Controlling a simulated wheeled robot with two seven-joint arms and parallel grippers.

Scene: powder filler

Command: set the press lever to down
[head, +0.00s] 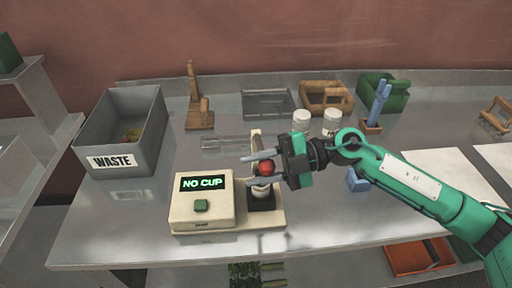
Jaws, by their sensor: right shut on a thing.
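The powder filler (190,216) is a cream box near the table's front edge. Its lit display (205,183) reads NO CUP, and a green button (201,205) sits below it. The press stands at the box's right side, with a pale upright (256,137) and a dark pad (262,203) at its foot. The red ball knob (266,169) of the press lever is between the fingers of my right gripper (257,168), which is shut on it. The gripper reaches in from the right and hides most of the lever. My left gripper is not in view.
A grey WASTE bin (150,150) stands at the left. Two white-lidded jars (301,119) (332,120) stand behind my right gripper. Wooden stands (199,112), a clear tray (268,104) and a green bin (392,96) line the back. The table's front left is clear.

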